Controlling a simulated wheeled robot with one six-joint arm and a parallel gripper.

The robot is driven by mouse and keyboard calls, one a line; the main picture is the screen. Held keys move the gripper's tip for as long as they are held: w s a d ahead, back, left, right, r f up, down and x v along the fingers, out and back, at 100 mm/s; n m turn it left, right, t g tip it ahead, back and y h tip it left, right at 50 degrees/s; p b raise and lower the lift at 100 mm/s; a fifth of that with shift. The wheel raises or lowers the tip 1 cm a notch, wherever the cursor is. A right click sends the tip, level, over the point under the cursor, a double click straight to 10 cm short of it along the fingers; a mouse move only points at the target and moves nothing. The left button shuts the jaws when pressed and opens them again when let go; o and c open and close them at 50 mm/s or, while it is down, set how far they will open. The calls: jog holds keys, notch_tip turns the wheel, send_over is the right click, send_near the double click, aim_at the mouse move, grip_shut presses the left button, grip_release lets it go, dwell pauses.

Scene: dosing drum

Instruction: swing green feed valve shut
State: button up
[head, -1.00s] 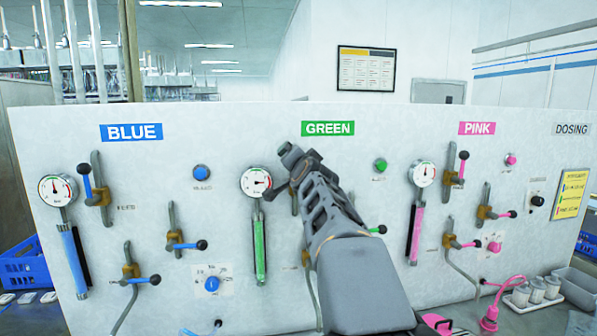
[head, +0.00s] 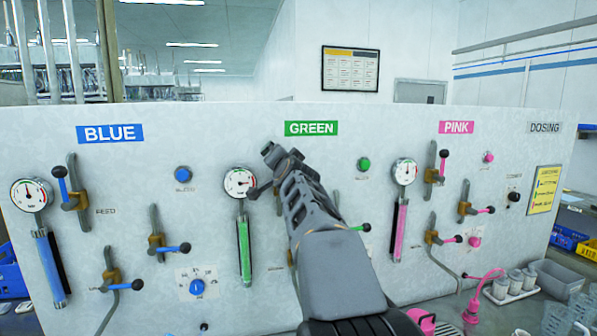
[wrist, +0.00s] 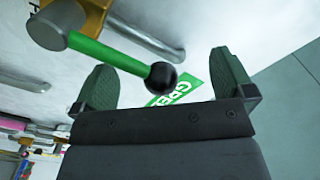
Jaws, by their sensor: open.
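The green feed valve's lever, a green bar (wrist: 105,53) with a black ball end, shows large in the wrist view. It comes from a grey hub on a brass-coloured body at upper left. My gripper (wrist: 165,78) is open, one finger on each side of the ball end, with a visible gap to both. In the head view my gripper (head: 266,170) is at the panel below the GREEN sign (head: 311,128), beside the green section's gauge (head: 239,182). My arm hides this valve there.
A second green lever (head: 361,227) sticks out right of my arm. Blue levers (head: 172,248) stand left and pink levers (head: 434,176) right on the same white panel. A pink hose (head: 484,285) and a grey bin (head: 557,279) are at lower right.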

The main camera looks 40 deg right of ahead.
jog(key=shift+d+f, duration=0.1)
jog(key=shift+f, duration=0.05)
jog(key=shift+s+d+f+b, duration=0.25)
jog(key=shift+d+f+b, duration=0.2)
jog(key=shift+b, duration=0.65)
jog(key=shift+s+d+b, duration=0.45)
jog(key=shift+d+b, duration=0.4)
jog(key=shift+b, duration=0.15)
jog(key=shift+d+f, duration=0.1)
jog(key=shift+d, duration=0.05)
